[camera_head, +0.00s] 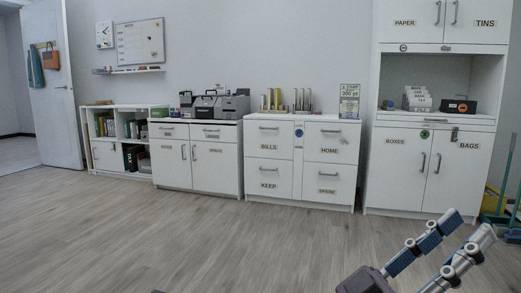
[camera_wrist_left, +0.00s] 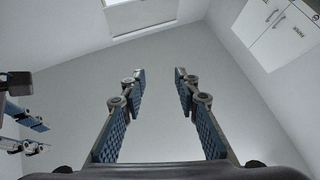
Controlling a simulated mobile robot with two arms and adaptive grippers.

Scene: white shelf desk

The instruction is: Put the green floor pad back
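I cannot make out a green floor pad for certain in either view. A small green round mark (camera_head: 424,134) shows on the upper part of the right-hand cabinet, too small to identify. The left wrist view also shows this gripper (camera_wrist_left: 160,73) open and empty, against a plain wall. My right gripper (camera_wrist_left: 40,138) shows at the left edge of that view, its fingers apart and empty.
A tall white cabinet (camera_head: 397,170) stands at the right, with teal and yellow cleaning things (camera_head: 492,202) beside it. A drawer unit (camera_head: 268,165), a two-door cabinet (camera_head: 214,172) and a low shelf (camera_head: 109,159) line the wall. The wooden floor (camera_head: 200,240) in front is clear.

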